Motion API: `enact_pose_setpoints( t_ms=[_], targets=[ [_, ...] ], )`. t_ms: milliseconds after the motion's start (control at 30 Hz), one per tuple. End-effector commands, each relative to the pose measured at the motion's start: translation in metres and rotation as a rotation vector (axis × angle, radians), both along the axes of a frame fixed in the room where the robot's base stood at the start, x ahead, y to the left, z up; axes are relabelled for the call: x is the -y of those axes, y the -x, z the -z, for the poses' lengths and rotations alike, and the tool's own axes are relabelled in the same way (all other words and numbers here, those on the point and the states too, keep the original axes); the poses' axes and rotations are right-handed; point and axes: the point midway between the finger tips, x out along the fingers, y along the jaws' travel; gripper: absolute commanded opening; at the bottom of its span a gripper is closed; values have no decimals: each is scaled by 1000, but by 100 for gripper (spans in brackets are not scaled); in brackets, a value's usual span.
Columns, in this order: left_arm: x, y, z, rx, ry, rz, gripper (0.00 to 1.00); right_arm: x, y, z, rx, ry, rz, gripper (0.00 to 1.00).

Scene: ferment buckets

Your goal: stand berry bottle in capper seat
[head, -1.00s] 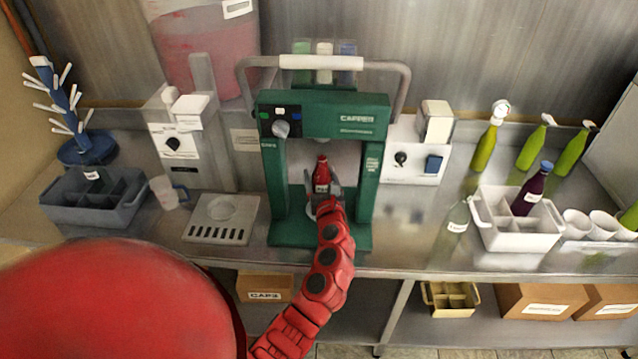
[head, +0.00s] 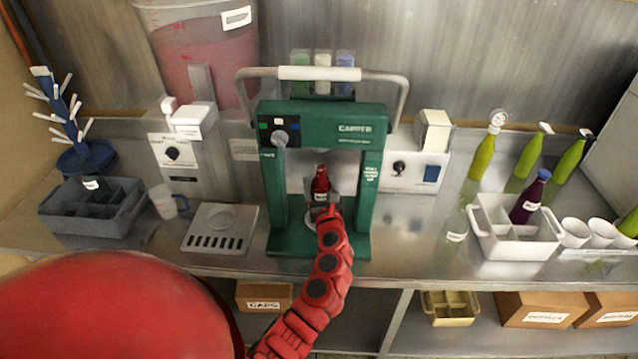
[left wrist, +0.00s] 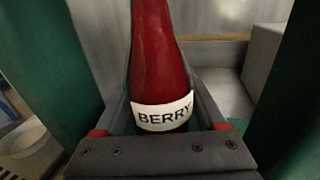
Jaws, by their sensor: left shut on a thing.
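The berry bottle (head: 320,184) is dark red and stands about upright inside the green capper (head: 322,120), between its two posts. In the left wrist view the bottle (left wrist: 160,60) shows a white BERRY label. My left gripper (head: 323,202) is shut on the bottle low down, with a finger on each side of the label. The capper seat on the base (head: 290,243) is mostly hidden behind the gripper and bottle. I cannot tell whether the bottle's bottom touches it. My right gripper is in no view.
The capper's posts stand close on both sides of my gripper. A drip tray (head: 218,240) and grey crate (head: 90,222) are to the left. A white crate (head: 520,248) with a purple bottle (head: 530,198) is to the right. Green bottles stand behind it.

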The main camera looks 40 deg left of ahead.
Motion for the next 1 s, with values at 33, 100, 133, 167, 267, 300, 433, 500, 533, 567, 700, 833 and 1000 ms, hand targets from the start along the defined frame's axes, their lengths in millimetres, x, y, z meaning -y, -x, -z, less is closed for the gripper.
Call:
enact_pose_setpoints(
  t_ms=[33, 100, 133, 167, 267, 300, 433, 500, 533, 567, 700, 833, 1000],
  targets=[
    [0, 0, -2, 2, -2, 1, 0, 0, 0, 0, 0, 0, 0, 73],
    [0, 0, -1, 2, -2, 0, 0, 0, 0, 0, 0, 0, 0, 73],
    [0, 0, -1, 3, -1, 0, 0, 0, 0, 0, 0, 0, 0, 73],
    [0, 0, -1, 3, -1, 0, 0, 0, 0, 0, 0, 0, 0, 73],
    [0, 0, -1, 2, -2, 1, 0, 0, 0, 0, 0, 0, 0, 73],
    [0, 0, -1, 1, -1, 1, 0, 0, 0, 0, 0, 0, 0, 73],
    [0, 0, 1, 1, -2, 1, 0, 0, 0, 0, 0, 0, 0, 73],
    [1, 0, 2, 1, -2, 2, 0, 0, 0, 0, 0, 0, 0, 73],
    [1, -1, 3, 1, -1, 2, 0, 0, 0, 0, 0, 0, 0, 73],
    [1, -1, 4, 1, -1, 2, 0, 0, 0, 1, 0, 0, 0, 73],
    [1, 0, 5, 3, -1, 2, 0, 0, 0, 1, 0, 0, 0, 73],
    [1, 0, 5, 2, -1, 1, 0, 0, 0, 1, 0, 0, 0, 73],
    [1, 0, 5, 1, -1, 1, 0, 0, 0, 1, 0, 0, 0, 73]
  ],
)
